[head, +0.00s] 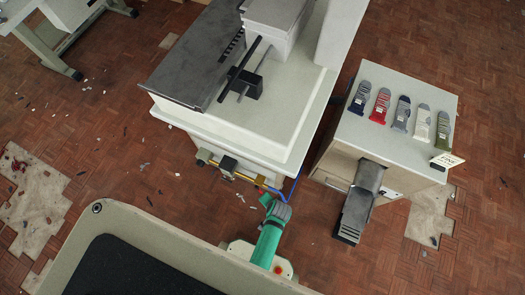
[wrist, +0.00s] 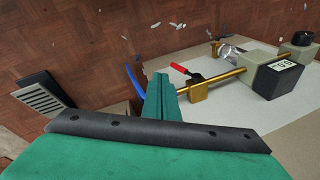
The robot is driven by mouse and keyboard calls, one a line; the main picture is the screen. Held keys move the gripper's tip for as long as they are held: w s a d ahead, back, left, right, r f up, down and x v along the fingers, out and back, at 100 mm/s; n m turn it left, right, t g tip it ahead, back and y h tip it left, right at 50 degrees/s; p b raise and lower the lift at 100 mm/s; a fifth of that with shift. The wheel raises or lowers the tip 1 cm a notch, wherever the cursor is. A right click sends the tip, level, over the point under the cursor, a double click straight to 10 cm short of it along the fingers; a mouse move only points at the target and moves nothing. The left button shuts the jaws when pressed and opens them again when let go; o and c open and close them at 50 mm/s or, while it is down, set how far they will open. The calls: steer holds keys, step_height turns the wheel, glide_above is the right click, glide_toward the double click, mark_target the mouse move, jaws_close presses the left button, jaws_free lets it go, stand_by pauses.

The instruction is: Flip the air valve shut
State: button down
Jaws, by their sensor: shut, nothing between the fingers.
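The air valve (wrist: 198,90) is a small brass block on a brass pipe in the wrist view. Its lever has a red grip (wrist: 180,68) and points up and left from the block, at an angle to the pipe. My gripper (wrist: 161,82) is green, shut and empty. In the wrist view its tips show just left of the valve and lever, with a gap in the picture; the depth between them is hard to judge. In the head view my gripper (head: 266,200) is near the right end of the brass pipe (head: 247,178); the red lever cannot be made out there.
A blue hose (wrist: 134,82) runs left of my fingertips. A dark unit with a label (wrist: 278,77) sits farther along the pipe. The pipe runs along the front of the white machine table (head: 230,140).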

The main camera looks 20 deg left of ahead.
mark_target(259, 190)
steer(key=w+a+f, duration=0.4)
steer(key=a+f, duration=0.1)
steer(key=f, duration=0.5)
steer(key=shift+w, duration=0.15)
steer(key=shift+a+f, duration=0.5)
steer(key=shift+r, duration=0.2)
stand_by(0.3)
